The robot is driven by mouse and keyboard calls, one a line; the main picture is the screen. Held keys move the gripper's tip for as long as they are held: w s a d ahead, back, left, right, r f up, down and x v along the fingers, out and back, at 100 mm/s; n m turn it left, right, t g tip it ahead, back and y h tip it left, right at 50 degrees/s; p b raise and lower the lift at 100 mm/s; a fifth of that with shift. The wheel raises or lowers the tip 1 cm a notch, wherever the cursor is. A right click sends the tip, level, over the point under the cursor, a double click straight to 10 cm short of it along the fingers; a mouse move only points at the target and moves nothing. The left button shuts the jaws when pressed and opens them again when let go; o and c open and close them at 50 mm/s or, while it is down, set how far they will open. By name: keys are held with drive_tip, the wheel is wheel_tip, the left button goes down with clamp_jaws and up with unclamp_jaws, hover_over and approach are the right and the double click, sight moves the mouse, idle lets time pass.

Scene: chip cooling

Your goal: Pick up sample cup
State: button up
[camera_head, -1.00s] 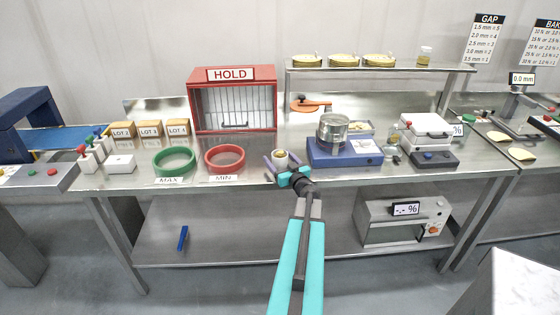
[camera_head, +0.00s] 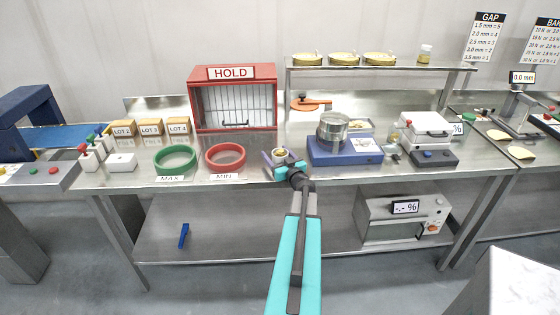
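A small pale cup (camera_head: 280,152), which looks like the sample cup, is at the front of the steel bench, right of the red ring. My gripper (camera_head: 281,159) is at this cup, with a purple finger on its left side and the other finger near its right side. The cup appears to be between the fingers. It is too small to tell whether they touch it, or whether the cup rests on the bench or is raised. My teal arm reaches up from the bottom of the view.
A red ring (camera_head: 225,157) and a green ring (camera_head: 175,159) lie left of the cup. A blue device (camera_head: 330,154) with a metal pot (camera_head: 333,130) stands close on its right. The red HOLD cabinet (camera_head: 272,105) is behind. Small glassware (camera_head: 396,152) stands farther right.

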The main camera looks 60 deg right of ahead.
sight(277, 149)
drive_tip(key=c, duration=0.9)
drive_tip(key=shift+r, duration=0.2)
drive_tip(key=shift+r+b, duration=0.35)
drive_tip(key=shift+r, duration=0.55)
drive_tip(key=shift+s+a+r, duration=0.25)
drive_tip(key=shift+s+r, duration=0.25)
drive_tip(key=shift+r, duration=0.15)
drive_tip(key=b+v, duration=0.1)
drive_tip(key=v, duration=0.4)
drive_tip(key=d+r+b+v, duration=0.1)
drive_tip(key=v, duration=0.4)
drive_tip(key=s+b+v, duration=0.1)
drive_tip(key=v, duration=0.3)
drive_tip(key=shift+s+d+r, duration=0.15)
drive_tip(key=shift+s+r, duration=0.1)
drive_tip(key=shift+s, duration=0.15)
